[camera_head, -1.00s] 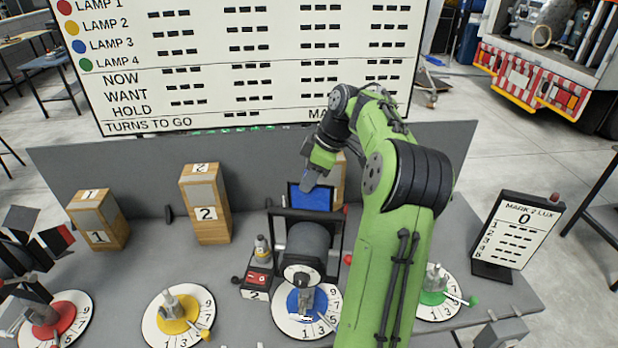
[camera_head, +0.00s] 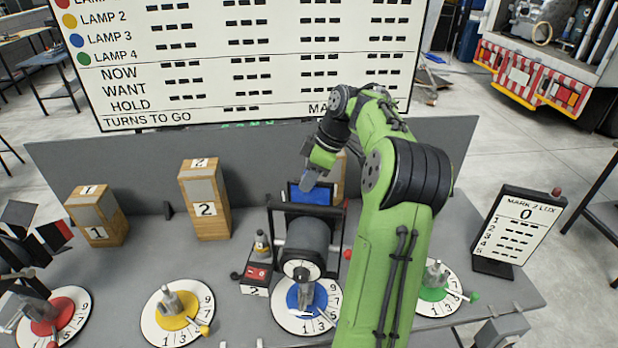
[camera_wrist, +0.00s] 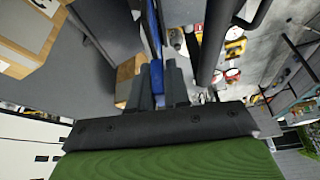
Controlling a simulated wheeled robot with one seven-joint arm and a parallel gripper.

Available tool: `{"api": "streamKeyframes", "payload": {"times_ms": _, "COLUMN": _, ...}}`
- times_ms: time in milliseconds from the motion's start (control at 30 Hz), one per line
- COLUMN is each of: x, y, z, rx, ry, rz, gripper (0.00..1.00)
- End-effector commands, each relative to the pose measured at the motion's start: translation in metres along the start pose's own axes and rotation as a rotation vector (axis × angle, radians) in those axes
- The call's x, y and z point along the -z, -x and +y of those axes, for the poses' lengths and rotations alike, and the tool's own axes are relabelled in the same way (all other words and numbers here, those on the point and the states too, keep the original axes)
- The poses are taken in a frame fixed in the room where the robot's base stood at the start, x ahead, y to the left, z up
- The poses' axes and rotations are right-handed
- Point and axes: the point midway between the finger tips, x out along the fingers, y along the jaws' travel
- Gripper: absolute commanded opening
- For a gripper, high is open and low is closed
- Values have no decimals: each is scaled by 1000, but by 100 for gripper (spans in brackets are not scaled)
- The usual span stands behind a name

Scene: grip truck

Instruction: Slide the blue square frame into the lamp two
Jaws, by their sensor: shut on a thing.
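The blue square frame (camera_head: 313,196), a blue sheet with a dark border, stands upright behind the top bar of the dark lamp (camera_head: 307,240) over the blue dial. Its lower edge is hidden behind that bar, so I cannot tell whether it sits in the lamp. My gripper (camera_head: 308,182) is shut on its upper left edge. In the wrist view the frame shows edge-on as a thin blue strip (camera_wrist: 153,32) between my gripper's fingers (camera_wrist: 158,82). A yellow dial (camera_head: 177,312) stands to the left; no lamp body is clear there.
Wooden blocks marked 1 (camera_head: 97,215) and 2 (camera_head: 204,200) stand at the left. A small red-and-black box marked 2 (camera_head: 256,279) is left of the dark lamp. A grey back panel (camera_head: 130,165) rises behind. A Mark 2 Lux sign (camera_head: 517,232) stands at the right.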

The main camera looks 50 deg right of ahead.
Motion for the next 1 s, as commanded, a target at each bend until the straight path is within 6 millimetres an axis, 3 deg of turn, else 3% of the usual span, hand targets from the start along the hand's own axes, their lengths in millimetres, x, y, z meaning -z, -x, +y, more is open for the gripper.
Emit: {"api": "streamKeyframes", "payload": {"times_ms": 1000, "x": -12, "y": -31, "z": 0, "rx": 0, "ry": 1, "rz": 0, "gripper": 0}}
